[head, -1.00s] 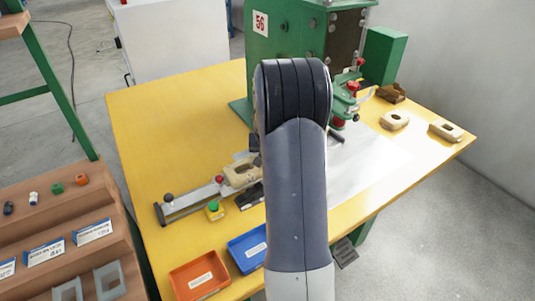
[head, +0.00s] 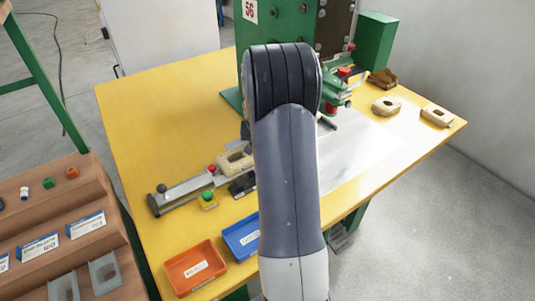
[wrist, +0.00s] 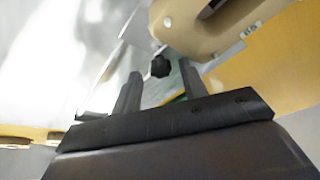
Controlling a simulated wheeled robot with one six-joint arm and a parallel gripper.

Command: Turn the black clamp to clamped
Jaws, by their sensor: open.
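In the wrist view my gripper (wrist: 160,88) is open, with its two grey fingers apart. A black knob (wrist: 160,66) shows in the gap between the fingertips; I cannot tell whether it belongs to the black clamp or whether the fingers touch it. A beige part (wrist: 205,25) is close by at upper right. In the head view the beige part (head: 235,160) sits on a long metal fixture (head: 185,189) with a red knob (head: 211,169) and a black knob (head: 161,188). My arm hides my gripper there, and the clamp's position cannot be read.
A green press (head: 285,25) stands behind my arm. Two beige parts (head: 386,106) (head: 437,116) lie at right. The table's left side is clear.

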